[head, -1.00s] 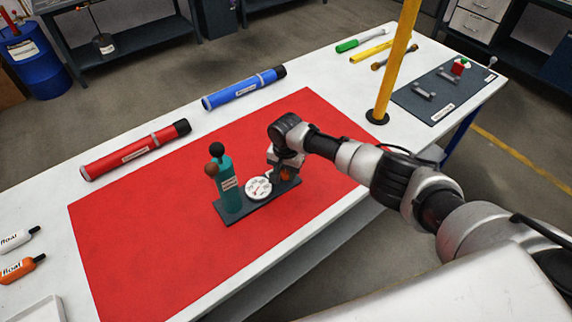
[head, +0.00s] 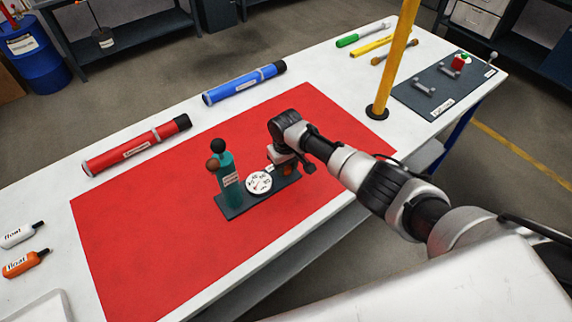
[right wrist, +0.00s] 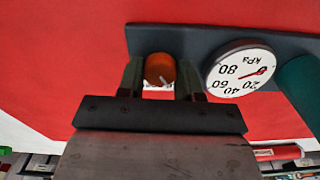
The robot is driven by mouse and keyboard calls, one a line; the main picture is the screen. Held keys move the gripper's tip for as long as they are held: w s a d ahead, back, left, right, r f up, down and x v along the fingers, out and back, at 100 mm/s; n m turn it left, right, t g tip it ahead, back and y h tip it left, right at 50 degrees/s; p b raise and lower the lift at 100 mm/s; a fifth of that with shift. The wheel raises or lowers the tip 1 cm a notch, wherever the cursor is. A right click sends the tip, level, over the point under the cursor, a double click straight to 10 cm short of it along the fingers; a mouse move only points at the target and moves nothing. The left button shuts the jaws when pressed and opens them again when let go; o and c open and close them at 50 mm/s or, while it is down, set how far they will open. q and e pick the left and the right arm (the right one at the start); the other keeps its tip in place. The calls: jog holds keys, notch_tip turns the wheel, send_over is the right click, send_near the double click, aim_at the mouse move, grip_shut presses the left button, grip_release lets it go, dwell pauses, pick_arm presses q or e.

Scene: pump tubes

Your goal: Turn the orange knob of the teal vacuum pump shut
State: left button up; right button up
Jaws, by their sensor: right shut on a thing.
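The teal vacuum pump (head: 230,181) stands upright on a dark base plate (head: 236,210) on the red mat. A round white gauge (head: 259,183) sits on the same plate, and it also shows in the right wrist view (right wrist: 240,71). The orange knob (right wrist: 160,69) is at the plate's other end; in the head view it is mostly hidden by my right gripper (head: 284,165). In the right wrist view my right gripper (right wrist: 161,77) has one finger on each side of the knob and is shut on it. My left gripper is not in view.
The red mat (head: 130,250) is clear around the pump. A red tube (head: 137,145) and a blue tube (head: 244,83) lie behind it. A yellow post (head: 393,60) rises to the right, near a dark board (head: 440,100).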

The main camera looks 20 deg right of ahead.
jog(key=shift+n, duration=1.5)
jog(key=o, duration=0.9)
jog(key=shift+o, duration=0.2)
notch_tip(320, 180, up, 11)
